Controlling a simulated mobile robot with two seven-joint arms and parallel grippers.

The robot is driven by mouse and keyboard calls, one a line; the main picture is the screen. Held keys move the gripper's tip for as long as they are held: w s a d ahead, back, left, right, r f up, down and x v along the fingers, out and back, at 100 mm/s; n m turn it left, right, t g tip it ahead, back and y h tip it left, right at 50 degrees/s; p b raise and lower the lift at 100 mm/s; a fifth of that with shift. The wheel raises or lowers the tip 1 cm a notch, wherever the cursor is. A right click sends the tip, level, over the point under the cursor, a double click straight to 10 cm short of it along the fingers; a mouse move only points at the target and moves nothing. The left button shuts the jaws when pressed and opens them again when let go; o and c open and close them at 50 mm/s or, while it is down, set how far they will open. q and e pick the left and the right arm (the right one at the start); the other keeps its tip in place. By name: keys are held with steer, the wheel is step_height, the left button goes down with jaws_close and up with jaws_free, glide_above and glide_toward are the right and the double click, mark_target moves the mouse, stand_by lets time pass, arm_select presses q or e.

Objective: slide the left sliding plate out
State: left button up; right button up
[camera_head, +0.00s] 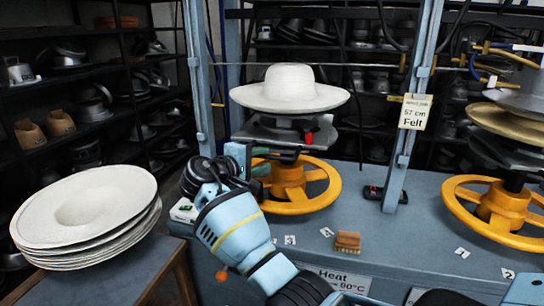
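The left sliding plate (268,133) is a flat dark grey plate at the left press, level under a white wide-brimmed hat (288,88). A small red part (309,138) shows on its front. My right gripper (258,166) is just below the plate's left front corner, in front of the press. Its fingers are dark and small against the dark press parts, so I cannot tell how far apart they are or whether they touch the plate. My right wrist and forearm run down to the lower right. My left gripper is not in view.
A yellow handwheel (320,186) sits below the plate, close to my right gripper. A second press with another yellow wheel (463,200) stands at the right. A blue upright (410,110) stands between them. Stacked white hats (88,205) lie at the left. A small brush (347,242) lies on the bench.

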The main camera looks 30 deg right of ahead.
mark_target(268, 157)
steer(key=shift+x, duration=3.05)
jaws_close()
